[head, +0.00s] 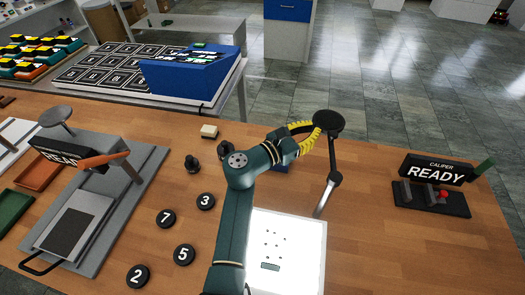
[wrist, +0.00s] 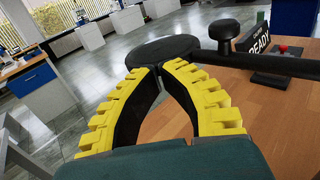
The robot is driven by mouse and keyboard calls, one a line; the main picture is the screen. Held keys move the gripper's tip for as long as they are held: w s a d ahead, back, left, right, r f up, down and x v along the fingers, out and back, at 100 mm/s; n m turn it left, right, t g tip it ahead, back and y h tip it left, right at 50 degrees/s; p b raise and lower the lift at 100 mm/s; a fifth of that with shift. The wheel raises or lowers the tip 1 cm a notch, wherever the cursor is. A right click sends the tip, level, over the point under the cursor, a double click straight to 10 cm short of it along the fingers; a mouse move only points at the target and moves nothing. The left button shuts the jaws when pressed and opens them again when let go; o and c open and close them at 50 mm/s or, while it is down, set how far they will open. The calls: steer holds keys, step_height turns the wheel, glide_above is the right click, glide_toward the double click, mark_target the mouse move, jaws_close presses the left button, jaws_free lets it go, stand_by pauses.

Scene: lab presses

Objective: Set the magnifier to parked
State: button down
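The magnifier has a dark round head (head: 328,121) on a jointed arm (head: 332,180), which rises beside a bright white panel (head: 300,240). In the wrist view the round head (wrist: 175,48) lies just beyond my fingertips, and its dark arm (wrist: 270,65) runs off to the right. My gripper (head: 313,127) is at the left side of the head. In the wrist view its yellow fingers (wrist: 159,70) are bowed, with their tips together at the head's near edge. Whether they hold a small part there is hidden.
A caliper station (head: 432,190) with a READY sign stands at the right. A press (head: 85,215) with another READY sign stands at the left. Several numbered black discs (head: 184,254) and dark knobs (head: 194,165) lie left of my arm. Bare wood lies between the panel and caliper.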

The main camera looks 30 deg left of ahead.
steer(key=shift+w+d, duration=0.45)
steer(key=shift+d, duration=0.15)
steer(key=a+p+v, duration=0.1)
steer(key=v, duration=0.5)
steer(key=w+a+p+v, duration=0.1)
steer(key=p+v, duration=0.1)
steer(key=v, duration=0.5)
steer(key=shift+a, duration=0.55)
steer(key=shift+r, duration=0.1)
